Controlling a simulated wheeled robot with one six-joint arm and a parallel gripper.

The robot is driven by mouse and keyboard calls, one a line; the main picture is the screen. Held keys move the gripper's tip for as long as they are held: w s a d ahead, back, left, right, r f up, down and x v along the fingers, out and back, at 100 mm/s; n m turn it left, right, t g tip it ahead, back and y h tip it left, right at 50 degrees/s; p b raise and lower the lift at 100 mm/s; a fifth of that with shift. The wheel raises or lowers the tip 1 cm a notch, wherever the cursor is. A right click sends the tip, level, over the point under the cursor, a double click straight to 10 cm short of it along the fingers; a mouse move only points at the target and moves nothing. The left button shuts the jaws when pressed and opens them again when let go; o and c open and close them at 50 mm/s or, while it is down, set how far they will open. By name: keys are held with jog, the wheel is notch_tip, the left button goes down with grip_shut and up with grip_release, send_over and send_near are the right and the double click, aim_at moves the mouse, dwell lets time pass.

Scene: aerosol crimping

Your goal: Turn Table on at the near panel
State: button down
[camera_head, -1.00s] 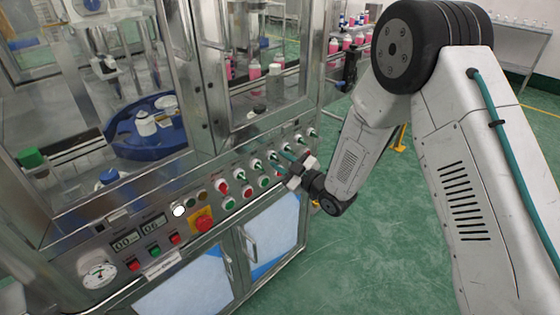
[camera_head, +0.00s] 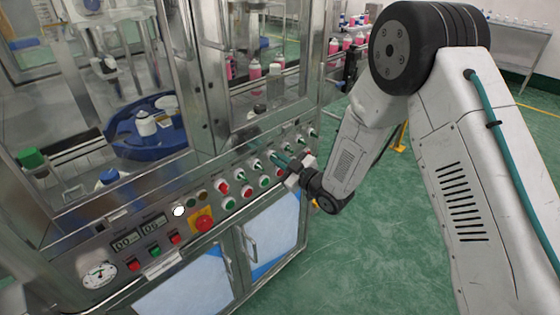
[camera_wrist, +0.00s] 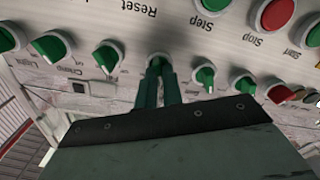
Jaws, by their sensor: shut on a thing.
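The near panel (camera_head: 190,215) is a sloped steel strip on the front of the machine, with several knobs and buttons. My gripper (camera_head: 280,160) reaches it from the right. In the wrist view, the two dark green fingers of my gripper (camera_wrist: 157,90) are closed on a green knob (camera_wrist: 157,60) in the knob row. The fingers partly cover this knob, and I cannot read its own label. Labels such as Reset, Step, Clamp and Light show upside down nearby. The blue rotary table (camera_head: 150,145) stands behind the machine's glass.
Other green knobs (camera_wrist: 205,76) (camera_wrist: 107,57) sit close on both sides of the held one. A red emergency button (camera_head: 203,222) on a yellow plate is farther left. Cabinet doors (camera_head: 250,250) lie below the panel. The green floor at right is open.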

jog(key=m, duration=1)
jog(key=shift+w+d+f+m, duration=0.1)
jog(key=shift+w+d+m, duration=0.05)
jog(key=shift+m, duration=0.55)
jog(key=c, duration=1.5)
grip_release()
jog(key=shift+c, duration=0.2)
jog(key=v, duration=0.8)
